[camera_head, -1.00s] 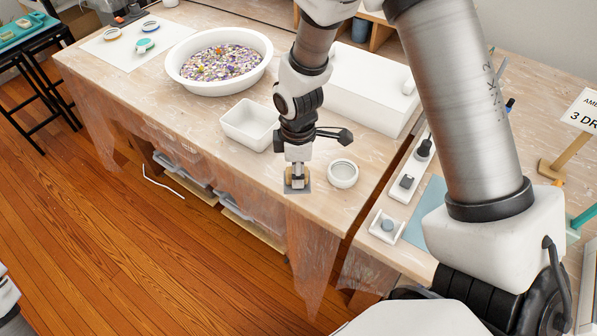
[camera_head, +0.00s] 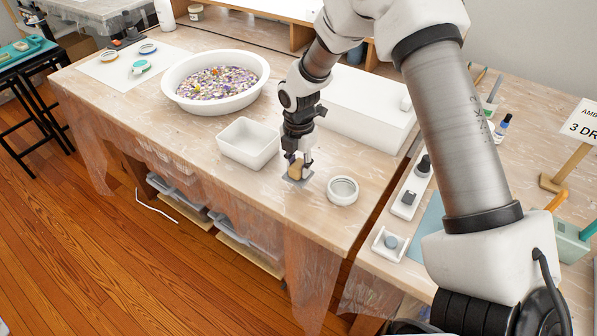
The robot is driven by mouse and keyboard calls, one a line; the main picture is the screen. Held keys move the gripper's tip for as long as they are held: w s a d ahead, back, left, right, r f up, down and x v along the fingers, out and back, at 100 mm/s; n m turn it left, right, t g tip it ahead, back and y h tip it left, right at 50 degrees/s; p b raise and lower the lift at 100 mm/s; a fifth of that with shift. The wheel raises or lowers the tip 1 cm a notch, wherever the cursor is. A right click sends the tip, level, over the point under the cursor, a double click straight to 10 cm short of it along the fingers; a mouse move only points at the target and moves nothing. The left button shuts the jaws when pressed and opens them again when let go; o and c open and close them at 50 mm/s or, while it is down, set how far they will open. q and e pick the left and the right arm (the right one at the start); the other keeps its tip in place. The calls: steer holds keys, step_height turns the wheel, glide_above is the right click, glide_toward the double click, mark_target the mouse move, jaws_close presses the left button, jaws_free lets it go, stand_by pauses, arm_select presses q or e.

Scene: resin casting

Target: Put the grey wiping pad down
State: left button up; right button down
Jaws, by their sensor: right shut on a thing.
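The grey wiping pad (camera_head: 297,181) is a thin flat square with a tan block-like handle (camera_head: 295,169) on top. It is at the front part of the wooden table (camera_head: 215,172), between the white rectangular tub and the round white cup. My right gripper (camera_head: 298,170) points down and is shut on the pad by its handle. The pad is at or very near the table top; I cannot tell if it touches. My left gripper is not in view.
A white rectangular tub (camera_head: 247,143) stands left of the gripper and a round white cup (camera_head: 342,190) close at its right. A white basin (camera_head: 176,92) of colourful pieces and a white box (camera_head: 362,112) stand behind. The table's front edge is near.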

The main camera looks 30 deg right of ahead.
mark_target(298, 175)
step_height(298, 175, down, 3)
steer(key=shift+f, duration=0.2)
steer(key=shift+f, duration=0.2)
steer(key=c, duration=0.8)
jaws_free()
step_height(298, 175, up, 12)
steer(key=shift+r, duration=0.25)
